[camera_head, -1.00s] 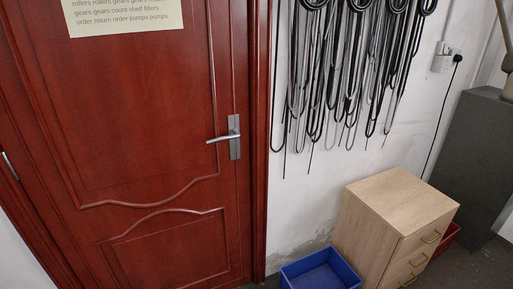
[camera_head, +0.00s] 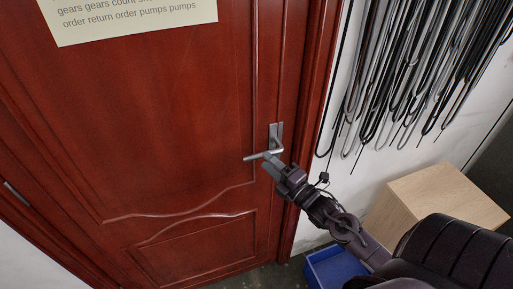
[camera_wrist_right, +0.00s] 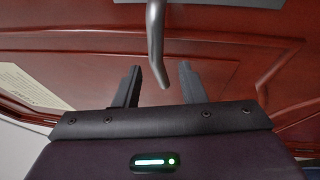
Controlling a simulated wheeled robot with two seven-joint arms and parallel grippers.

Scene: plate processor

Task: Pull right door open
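The red wooden door (camera_head: 170,110) fills the left of the head view and appears closed in its frame (camera_head: 316,110). Its silver lever handle (camera_head: 252,157) is near the right edge, with the lever pointing left. My right gripper (camera_head: 271,163) is at the handle, reaching up from the lower right. In the right wrist view, its two dark fingers (camera_wrist_right: 160,72) are apart, and the lever (camera_wrist_right: 155,40) runs down into the gap between them. I cannot tell whether either finger touches it. My left gripper is not in view.
A paper sign (camera_head: 130,18) is on the door. Black and grey cables (camera_head: 405,75) hang on the wall to the right. A wooden cabinet (camera_head: 440,195) and a blue bin (camera_head: 335,270) stand on the floor beside my right arm.

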